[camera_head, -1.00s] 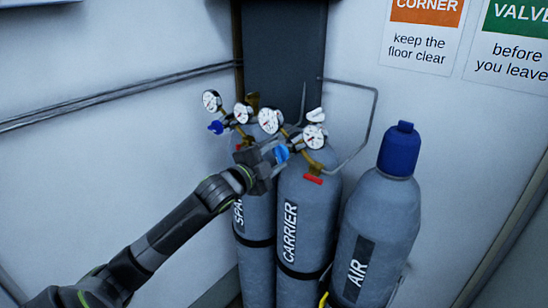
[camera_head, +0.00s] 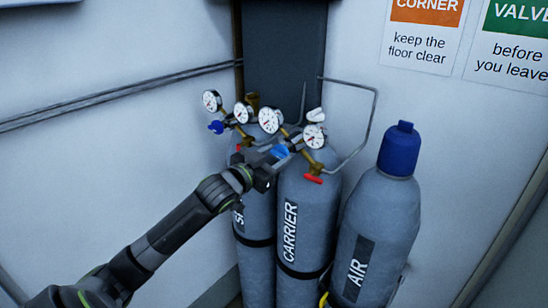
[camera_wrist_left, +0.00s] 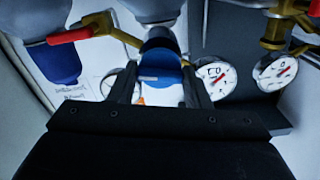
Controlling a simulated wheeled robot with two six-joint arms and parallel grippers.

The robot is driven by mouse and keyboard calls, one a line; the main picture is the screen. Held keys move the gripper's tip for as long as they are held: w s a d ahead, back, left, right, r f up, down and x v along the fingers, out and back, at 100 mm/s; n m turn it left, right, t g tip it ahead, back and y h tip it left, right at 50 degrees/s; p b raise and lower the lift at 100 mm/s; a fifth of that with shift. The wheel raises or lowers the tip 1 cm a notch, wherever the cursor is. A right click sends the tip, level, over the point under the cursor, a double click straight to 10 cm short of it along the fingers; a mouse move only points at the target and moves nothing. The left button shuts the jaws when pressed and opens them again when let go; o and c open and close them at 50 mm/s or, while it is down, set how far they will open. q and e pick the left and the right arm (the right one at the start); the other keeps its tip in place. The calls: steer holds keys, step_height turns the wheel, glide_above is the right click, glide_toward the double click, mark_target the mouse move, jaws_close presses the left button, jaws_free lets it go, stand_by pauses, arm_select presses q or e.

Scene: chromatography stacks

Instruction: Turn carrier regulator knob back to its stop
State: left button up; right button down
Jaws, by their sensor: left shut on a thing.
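The carrier regulator knob (camera_head: 280,151) is blue and sits on the brass regulator of the cylinder labelled CARRIER (camera_head: 289,220). My left gripper (camera_head: 272,161) reaches it from the left. In the left wrist view the blue knob (camera_wrist_left: 161,62) lies between the two dark fingers of my left gripper (camera_wrist_left: 160,84), which is shut on it. Two white gauges (camera_head: 269,120) and (camera_head: 314,136) belong to this regulator. A red valve handle (camera_head: 313,179) is just below; it also shows in the left wrist view (camera_wrist_left: 69,36). My right gripper is not in view.
A capped AIR cylinder (camera_head: 381,230) stands to the right. A bent grey pipe (camera_head: 374,110) runs on the back wall.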

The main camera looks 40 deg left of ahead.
arm_select(q)
steer(key=shift+f+n, duration=0.1)
steer(key=shift+n, duration=1.1)
steer(key=o, duration=1)
steer(key=shift+s, duration=0.15)
steer(key=shift+s, duration=0.25)
steer(key=shift+s+a, duration=0.2)
steer(key=shift+s, duration=2.55)
steer(key=shift+s+a, duration=0.25)
steer(key=shift+s, duration=2.55)
steer(key=shift+s+a, duration=0.2)
steer(key=shift+s, duration=2.55)
